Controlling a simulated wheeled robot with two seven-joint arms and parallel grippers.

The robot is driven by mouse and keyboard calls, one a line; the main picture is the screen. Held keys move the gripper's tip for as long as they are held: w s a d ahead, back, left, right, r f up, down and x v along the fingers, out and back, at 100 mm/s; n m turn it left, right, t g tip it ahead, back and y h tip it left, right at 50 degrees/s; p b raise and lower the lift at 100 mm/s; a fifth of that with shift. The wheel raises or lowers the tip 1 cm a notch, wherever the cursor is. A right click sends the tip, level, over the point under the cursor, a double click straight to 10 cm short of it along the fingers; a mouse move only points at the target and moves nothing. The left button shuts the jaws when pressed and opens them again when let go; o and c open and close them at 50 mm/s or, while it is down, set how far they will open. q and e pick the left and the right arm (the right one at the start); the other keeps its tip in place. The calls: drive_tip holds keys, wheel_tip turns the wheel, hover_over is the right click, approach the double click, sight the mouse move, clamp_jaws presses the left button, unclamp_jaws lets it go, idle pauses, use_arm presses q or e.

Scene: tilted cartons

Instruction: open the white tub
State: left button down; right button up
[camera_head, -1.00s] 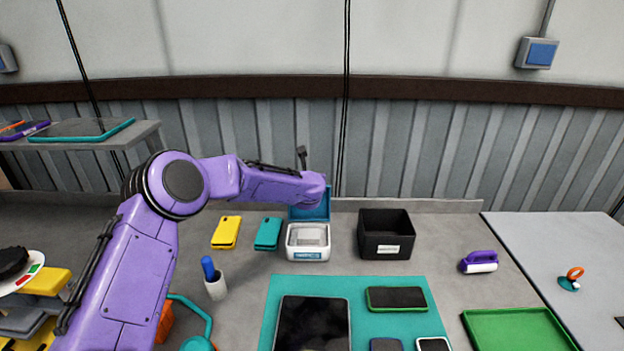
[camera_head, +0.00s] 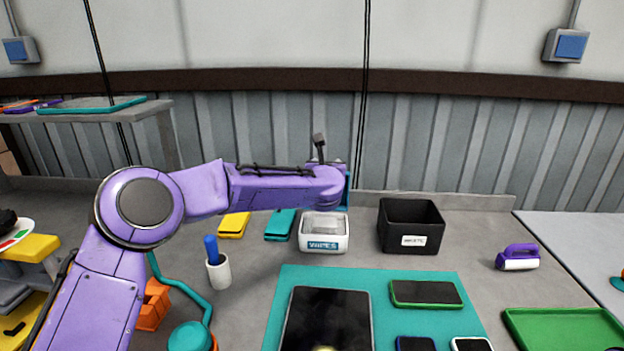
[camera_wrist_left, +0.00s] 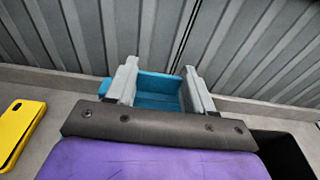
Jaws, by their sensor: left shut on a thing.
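The white tub (camera_head: 323,233), labelled WIPES, stands upright on the grey bench with its top open. Its teal lid stands raised at the back; a strip of the lid (camera_head: 347,188) shows beside my left arm's end. In the left wrist view the lid (camera_wrist_left: 158,84) lies between the two grey fingers of my left gripper (camera_wrist_left: 160,90), which is shut on it. In the head view my arm hides these fingers. My right gripper is not in view.
A black box (camera_head: 411,228) stands close to the right of the tub. Yellow (camera_head: 234,225) and teal (camera_head: 280,224) phones lie to its left. A teal mat (camera_head: 452,290) with a tablet and phones is in front. A white cup (camera_head: 219,271) holds a blue-topped item.

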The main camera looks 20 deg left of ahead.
use_arm(q)
drive_tip(key=shift+c, duration=2)
unclamp_jaws()
drive_tip(key=shift+d, duration=0.1)
drive_tip(key=b+v, duration=0.3)
drive_tip(key=v, duration=0.7)
drive_tip(key=shift+s, duration=0.35)
drive_tip(key=shift+r, duration=0.15)
